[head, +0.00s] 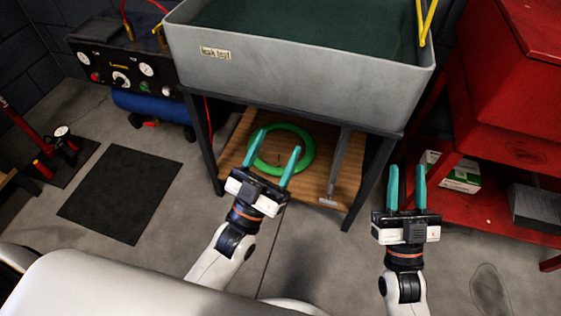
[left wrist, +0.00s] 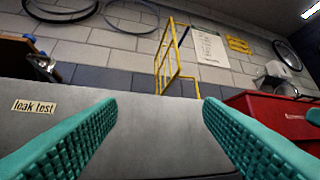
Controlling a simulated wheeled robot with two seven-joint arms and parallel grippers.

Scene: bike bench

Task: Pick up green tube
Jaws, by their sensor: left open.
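The green tube (head: 308,152) is a ring lying flat on the wooden lower shelf (head: 233,154) under the grey tank. My left gripper (head: 276,152) is open, with nothing between its teal fingers. In the head view its fingers overlap the near part of the ring and hide bits of it; I cannot tell the height gap. The left wrist view shows the open fingers (left wrist: 160,112) facing the tank wall, with no tube in sight. My right gripper (head: 406,178) is to the right of the shelf, its fingers apart and empty.
The grey "leak test" tank (head: 290,75) overhangs the shelf, on dark legs. A grey tool (head: 337,168) lies on the shelf right of the ring. A red cabinet (head: 510,75) stands at right, a compressor (head: 150,105) at left. A dark mat (head: 120,193) lies on open floor.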

